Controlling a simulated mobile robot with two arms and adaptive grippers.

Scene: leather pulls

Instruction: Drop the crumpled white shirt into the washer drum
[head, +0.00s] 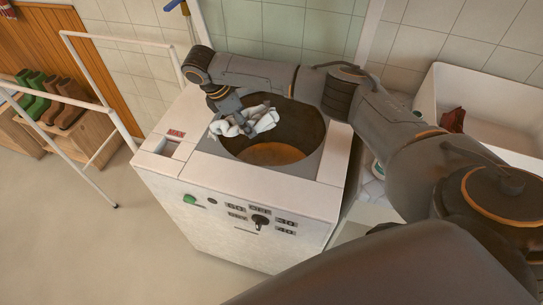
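The crumpled white shirt (262,122) is at the back left of the round washer drum opening (275,153), overlapping its rim in the head view. My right gripper (247,130) comes down from above with its fingers in the cloth, and it looks shut on the shirt. The cloth partly hides the fingertips. I cannot tell whether the shirt touches the rim. The drum is open at the top, with a brown bottom in view. My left gripper is not in view.
The white washer (240,220) has a dial and a green button on its front. A white rail frame (88,85) stands at left, near boots (68,103) on a wooden bench. A white sink (480,95) holding a dark red cloth (452,121) is at right.

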